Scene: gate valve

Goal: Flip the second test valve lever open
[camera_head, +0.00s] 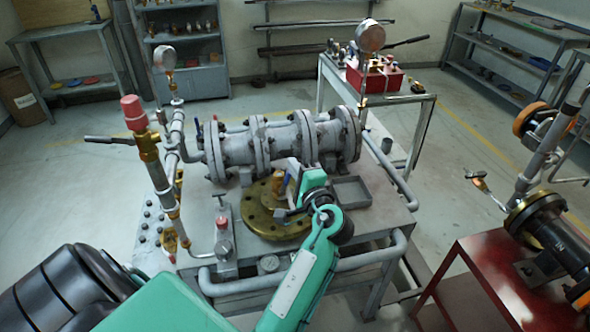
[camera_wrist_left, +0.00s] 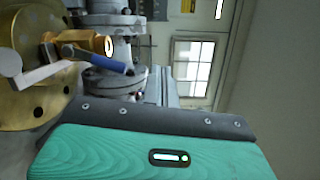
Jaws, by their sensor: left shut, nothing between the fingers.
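A small brass test valve (camera_head: 278,182) stands upright on a round brass flange (camera_head: 252,222) at the front of the central bench. In the left wrist view the brass valve (camera_wrist_left: 88,41) shows close up with a blue lever (camera_wrist_left: 97,61) along its side, and the brass flange (camera_wrist_left: 40,108) is at the left edge. My left gripper (camera_head: 291,172) is at the right of the valve, shut and empty, very close to it. Whether it touches the lever cannot be told. My right gripper is not in view.
The large grey gate valve (camera_head: 268,143) lies behind the flange. A grey tray (camera_head: 351,191) is at right. A tall pipe with a red cap (camera_head: 133,112) rises at left.

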